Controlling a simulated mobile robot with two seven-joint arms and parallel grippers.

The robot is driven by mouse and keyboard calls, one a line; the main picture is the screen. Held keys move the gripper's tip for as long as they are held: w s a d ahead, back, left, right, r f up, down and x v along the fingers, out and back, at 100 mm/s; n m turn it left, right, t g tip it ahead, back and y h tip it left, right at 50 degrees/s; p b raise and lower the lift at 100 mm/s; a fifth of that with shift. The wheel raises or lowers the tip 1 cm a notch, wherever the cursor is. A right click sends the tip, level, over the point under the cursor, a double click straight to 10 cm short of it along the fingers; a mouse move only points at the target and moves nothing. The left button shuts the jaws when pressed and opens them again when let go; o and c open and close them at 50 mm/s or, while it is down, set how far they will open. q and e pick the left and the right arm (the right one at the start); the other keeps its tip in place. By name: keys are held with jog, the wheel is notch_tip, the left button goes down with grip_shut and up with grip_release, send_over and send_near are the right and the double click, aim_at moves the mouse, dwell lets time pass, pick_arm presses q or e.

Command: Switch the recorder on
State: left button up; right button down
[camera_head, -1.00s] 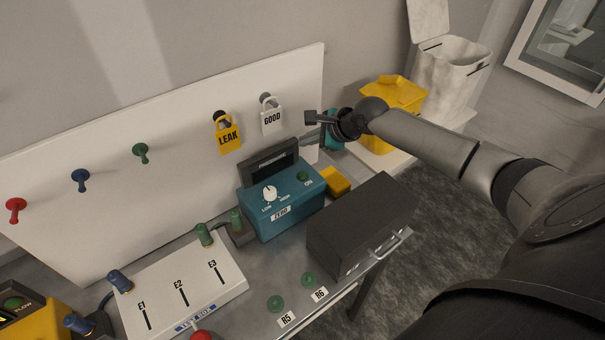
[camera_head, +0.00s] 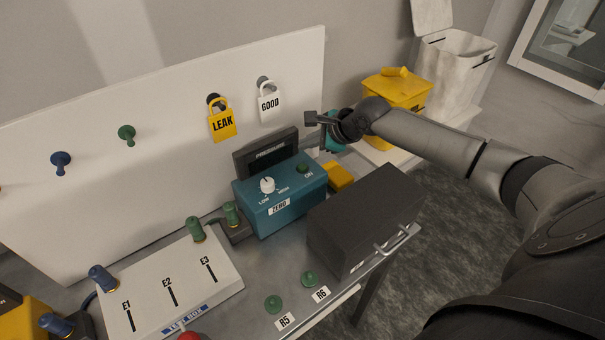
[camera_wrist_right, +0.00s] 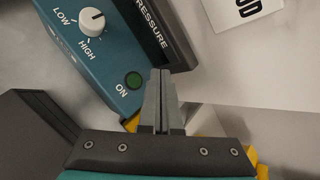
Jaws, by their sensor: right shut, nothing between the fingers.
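The recorder is a teal box (camera_head: 287,208) on the bench with a dark panel marked PRESSURE (camera_head: 265,154) behind it. On its top are a white LOW/HIGH knob (camera_head: 267,185) and a green button (camera_head: 303,167) marked ON. The right wrist view also shows the knob (camera_wrist_right: 92,20) and the green ON button (camera_wrist_right: 134,80). My right gripper (camera_head: 311,118) is shut and empty, above and behind the box's right side. In the right wrist view its closed fingertips (camera_wrist_right: 160,75) appear just right of the button; I cannot tell the gap. My left gripper is not in view.
A dark grey box (camera_head: 365,215) stands at right of the recorder, with a small yellow block (camera_head: 339,176) behind it. The test box (camera_head: 170,285) is at left. LEAK (camera_head: 222,122) and GOOD (camera_head: 269,104) tags hang on the white board.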

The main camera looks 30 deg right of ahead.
aim_at(307, 168)
notch_tip(307, 168, down, 3)
jog(key=shift+r+b, duration=0.15)
jog(key=shift+b, duration=0.8)
jog(key=shift+f, duration=0.75)
jog(key=shift+f, duration=0.25)
dwell(0.5)
jog(key=shift+f, duration=0.6)
dwell(0.8)
jog(key=shift+r+p, duration=0.1)
jog(key=shift+p, duration=0.25)
jog(key=shift+r+p, duration=0.75)
jog(key=shift+p, duration=0.4)
jog(key=shift+r, duration=0.1)
